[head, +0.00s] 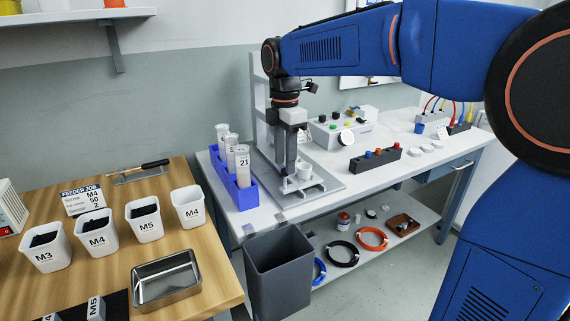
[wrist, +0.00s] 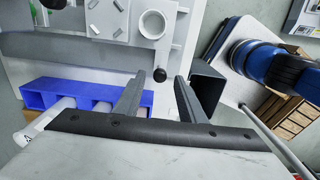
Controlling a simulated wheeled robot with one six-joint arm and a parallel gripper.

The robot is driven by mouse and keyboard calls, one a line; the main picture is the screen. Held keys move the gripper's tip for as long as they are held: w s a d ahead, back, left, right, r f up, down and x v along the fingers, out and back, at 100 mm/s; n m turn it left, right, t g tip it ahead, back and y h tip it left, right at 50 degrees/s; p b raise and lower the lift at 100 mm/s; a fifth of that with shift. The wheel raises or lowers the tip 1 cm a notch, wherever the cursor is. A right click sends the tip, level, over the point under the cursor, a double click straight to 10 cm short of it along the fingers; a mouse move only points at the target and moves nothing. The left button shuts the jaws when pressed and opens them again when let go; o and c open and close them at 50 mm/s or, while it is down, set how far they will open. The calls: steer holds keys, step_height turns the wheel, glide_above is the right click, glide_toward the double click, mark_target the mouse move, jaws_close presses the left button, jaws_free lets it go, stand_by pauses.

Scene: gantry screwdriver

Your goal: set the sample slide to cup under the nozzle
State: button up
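A small white cup (head: 304,170) stands on the grey base of the gantry stand (head: 325,183). In the wrist view the cup (wrist: 152,23) shows from above as a round ring at the top, beside a pale block with slotted marks (wrist: 108,18). A black ball knob (wrist: 160,75) on a short rod sticks out below the cup, on what looks like the sample slide. My gripper (wrist: 160,86) is open and points down at the stand. The knob lies between its fingertips in the picture, with gaps on both sides. I cannot make out the nozzle.
A blue rack (head: 240,196) with labelled tubes stands left of the stand. A dark bin (head: 278,275) is below the bench front. A button box (head: 340,130) and dark block with knobs (head: 375,160) stand to the right. A wooden table with part cups (head: 97,237) is at left.

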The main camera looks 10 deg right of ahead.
steer(key=shift+f, duration=0.95)
jaws_close()
steer(key=w+a, duration=0.4)
steer(key=w, duration=0.8)
jaws_free()
